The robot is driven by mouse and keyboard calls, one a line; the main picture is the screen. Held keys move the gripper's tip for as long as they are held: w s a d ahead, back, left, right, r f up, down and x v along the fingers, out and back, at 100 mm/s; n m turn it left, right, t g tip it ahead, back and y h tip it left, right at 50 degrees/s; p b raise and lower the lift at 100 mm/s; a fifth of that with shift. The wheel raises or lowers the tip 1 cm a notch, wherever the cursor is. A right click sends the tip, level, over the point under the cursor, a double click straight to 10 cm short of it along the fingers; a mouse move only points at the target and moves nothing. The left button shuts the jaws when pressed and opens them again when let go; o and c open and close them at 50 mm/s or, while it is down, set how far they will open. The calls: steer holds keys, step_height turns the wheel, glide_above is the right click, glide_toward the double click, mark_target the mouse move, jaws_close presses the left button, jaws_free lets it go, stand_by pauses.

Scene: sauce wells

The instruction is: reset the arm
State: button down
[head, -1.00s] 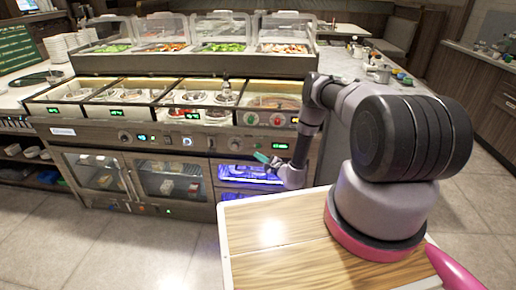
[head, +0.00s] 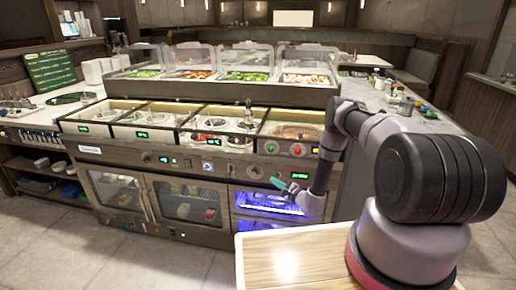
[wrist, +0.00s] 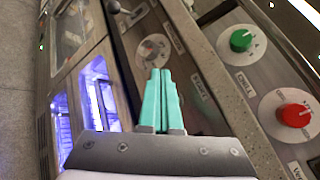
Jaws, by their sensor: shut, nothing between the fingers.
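My gripper (head: 277,181) is in front of the counter's control panel, above the blue-lit drawers. In the wrist view its two teal fingers (wrist: 161,100) lie together with nothing between them. My arm reaches out from the right and hangs down toward the counter front. The fingertips look apart from the panel, though the exact gap is hard to tell.
The food counter (head: 212,166) has a row of lit wells and knobs. In the wrist view a green knob (wrist: 241,40) and a red knob (wrist: 297,115) are at the right. A wooden tray top (head: 300,262) lies below my arm. Open floor (head: 160,262) lies at front left.

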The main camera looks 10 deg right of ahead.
steer(key=a+r+n+g+y, duration=0.2)
steer(key=a+r+n+g, duration=0.1)
steer(key=r, duration=0.7)
steer(key=a+r+n+g+y, duration=0.2)
steer(key=r+n+g, duration=0.1)
steer(key=r, duration=0.7)
steer(key=a+r+n+g+y, duration=0.2)
steer(key=a+r+n+y, duration=0.1)
steer(key=r, duration=0.7)
steer(key=s+a+r+n+g+h, duration=0.1)
steer(key=s+r+n+g, duration=0.25)
steer(key=s+r, duration=0.55)
steer(key=s+r+n+g+h, duration=0.25)
steer(key=s+r, duration=0.35)
steer(key=r, duration=0.3)
steer(key=s+d+r+t+h, duration=0.2)
steer(key=s+d+r+h, duration=0.1)
steer(key=s, duration=0.5)
steer(key=s+d+r+t+h, duration=0.2)
steer(key=s+d+r+h, duration=0.2)
steer(key=s+d, duration=0.3)
steer(key=s+d+r+t+h, duration=0.2)
steer(key=s+d+r, duration=0.3)
steer(key=s, duration=0.4)
steer(key=shift+r+n+h, duration=0.2)
steer(key=shift+n+h, duration=0.2)
steer(key=shift+h, duration=0.35)
steer(key=shift+d, duration=0.1)
